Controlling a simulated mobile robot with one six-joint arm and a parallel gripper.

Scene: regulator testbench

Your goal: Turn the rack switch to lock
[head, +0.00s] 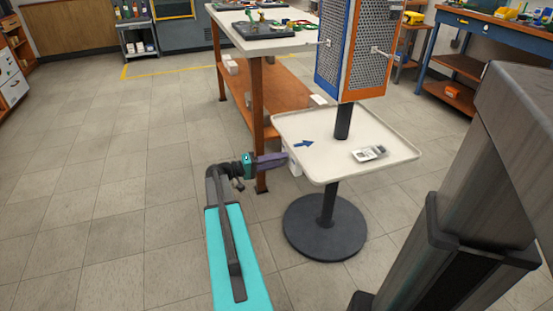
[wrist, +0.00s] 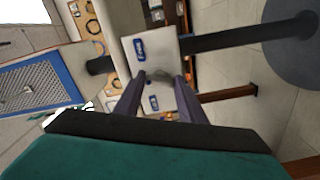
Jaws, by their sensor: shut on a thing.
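The rack is a tall blue and orange stand (head: 345,45) with perforated panels on a dark pole, above a pale tray (head: 400,165). A white switch box (head: 294,170) sits at the tray's near left edge. My gripper (head: 284,160) reaches the box from the left. In the wrist view its two fingers (wrist: 159,82) are shut on the knob, which they partly hide. I cannot tell which label the knob points to.
The round dark base (head: 325,228) stands on the floor. An orange-legged workbench (head: 263,47) stands close behind. Open tiled floor (head: 100,170) lies to the left.

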